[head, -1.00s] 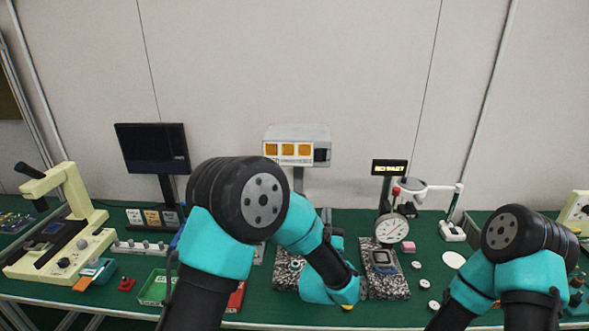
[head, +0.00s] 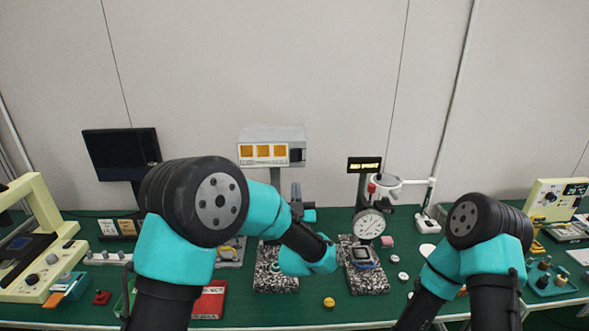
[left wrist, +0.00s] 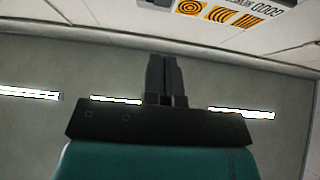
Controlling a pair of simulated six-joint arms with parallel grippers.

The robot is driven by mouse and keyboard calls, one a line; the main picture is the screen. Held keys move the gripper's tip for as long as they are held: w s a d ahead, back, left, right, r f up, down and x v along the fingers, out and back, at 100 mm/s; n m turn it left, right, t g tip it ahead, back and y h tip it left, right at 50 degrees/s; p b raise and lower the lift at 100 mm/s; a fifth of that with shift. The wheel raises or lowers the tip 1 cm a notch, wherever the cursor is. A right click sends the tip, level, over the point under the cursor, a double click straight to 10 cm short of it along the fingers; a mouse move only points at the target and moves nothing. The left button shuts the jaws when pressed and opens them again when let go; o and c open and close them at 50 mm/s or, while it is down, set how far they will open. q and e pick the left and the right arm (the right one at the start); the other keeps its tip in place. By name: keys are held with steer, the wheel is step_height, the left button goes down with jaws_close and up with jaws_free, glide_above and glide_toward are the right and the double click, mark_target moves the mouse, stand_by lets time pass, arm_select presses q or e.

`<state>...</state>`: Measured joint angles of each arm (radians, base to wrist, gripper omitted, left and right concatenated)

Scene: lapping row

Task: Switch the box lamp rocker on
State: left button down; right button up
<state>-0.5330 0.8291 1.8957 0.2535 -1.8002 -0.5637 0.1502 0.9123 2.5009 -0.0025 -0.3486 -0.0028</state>
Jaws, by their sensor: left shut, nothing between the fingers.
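The box lamp (head: 272,138) is a pale grey box on a post at the back, with three orange windows on its front. Its dark rocker (head: 297,153) is at the right end of that front; its on or off state is too small to tell. My left gripper (head: 297,188) points up just below the rocker, shut and empty, apart from it as far as I can see. In the left wrist view the shut fingers (left wrist: 167,62) point towards the lamp's patterned front (left wrist: 222,13); a dark part, apparently the rocker (left wrist: 155,5), is cut by the top edge. My right gripper is out of view.
A dark monitor (head: 121,153) stands left of the lamp. A dial gauge (head: 369,223) on a stand and a lit display (head: 365,165) stand to the right. Speckled blocks (head: 368,282) and a red booklet (head: 209,301) lie on the green bench. The wall behind is bare.

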mark_target(294, 159)
arm_select(q)
steer(key=w+r, duration=0.1)
steer(key=w, duration=0.1)
steer(key=w+r, duration=0.1)
steer(key=w, duration=0.1)
steer(key=w+r, duration=0.1)
steer(key=w, duration=0.2)
steer(key=shift+w+a, duration=0.1)
steer(key=shift+a, duration=0.05)
steer(key=shift+w, duration=0.55)
steer(key=shift+w+f, duration=0.2)
steer(key=shift+w, duration=0.1)
steer(key=shift+s, duration=0.1)
